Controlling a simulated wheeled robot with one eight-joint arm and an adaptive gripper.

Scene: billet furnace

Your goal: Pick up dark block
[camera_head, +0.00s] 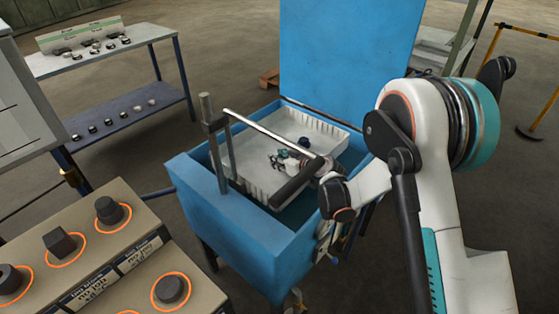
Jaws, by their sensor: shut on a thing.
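My gripper (281,161) is low over the white tray (258,192) inside the blue tub (255,243), with my arm reaching in from the right. Its fingers are shut on a small dark thing. That thing is mostly hidden by the fingers, so I cannot make out its shape or whether it touches the tray floor. A dark cube-like block (60,242) stands in an orange ring on the tan console at the lower left, well apart from my gripper.
The tub's blue lid (345,50) stands open behind. The tan console (135,235) bears several dark pieces. A shelved table (110,60) holds several small parts.

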